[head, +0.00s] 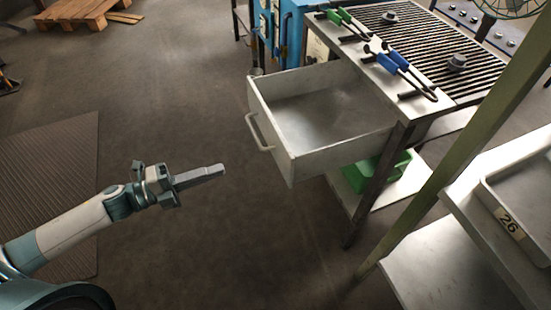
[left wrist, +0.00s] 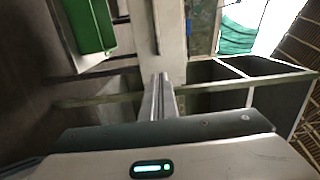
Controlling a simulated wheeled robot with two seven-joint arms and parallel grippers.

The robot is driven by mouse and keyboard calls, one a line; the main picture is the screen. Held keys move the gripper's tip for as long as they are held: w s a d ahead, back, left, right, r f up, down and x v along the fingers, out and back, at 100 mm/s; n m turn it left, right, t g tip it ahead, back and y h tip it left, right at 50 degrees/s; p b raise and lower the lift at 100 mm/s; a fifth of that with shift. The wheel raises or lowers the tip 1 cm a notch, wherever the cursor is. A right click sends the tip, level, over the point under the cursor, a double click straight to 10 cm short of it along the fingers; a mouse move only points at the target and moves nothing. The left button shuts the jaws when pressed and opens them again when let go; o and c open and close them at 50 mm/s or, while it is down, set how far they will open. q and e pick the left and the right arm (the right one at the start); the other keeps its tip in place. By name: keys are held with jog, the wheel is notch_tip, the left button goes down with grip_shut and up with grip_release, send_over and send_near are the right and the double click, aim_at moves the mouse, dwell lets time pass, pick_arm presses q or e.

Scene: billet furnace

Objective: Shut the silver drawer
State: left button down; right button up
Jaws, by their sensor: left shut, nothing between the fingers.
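The silver drawer (head: 335,150) is pulled well out of the metal workbench in the head view, and its inside looks empty. Its bar handle (head: 258,132) is on the front face, on the left side. My left gripper (head: 222,169) is shut and empty, to the left of the drawer and apart from its handle. In the left wrist view the shut fingers (left wrist: 160,88) point up the picture, and I cannot make out the drawer there for certain. My right gripper is not in view.
Green-handled tongs (head: 343,18) and blue-handled tongs (head: 397,62) lie on the bench beside a grate (head: 435,40). A green bin (head: 372,172) sits on the lower shelf. A slanted post (head: 455,135) and a tray marked 26 (head: 510,225) stand at right.

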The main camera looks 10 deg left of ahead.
pick_arm(q)
jog(key=shift+s+d+r, duration=0.1)
jog(key=shift+d+r, duration=0.15)
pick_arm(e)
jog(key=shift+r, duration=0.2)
pick_arm(q)
jog(key=p, duration=0.2)
send_near(278, 153)
jog(key=x, duration=0.5)
jog(key=shift+s+r, duration=0.1)
jog(key=shift+r, duration=0.2)
jog(key=shift+x, duration=0.75)
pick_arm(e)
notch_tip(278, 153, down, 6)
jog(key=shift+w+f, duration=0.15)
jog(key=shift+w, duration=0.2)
pick_arm(q)
jog(key=shift+d+f, duration=0.1)
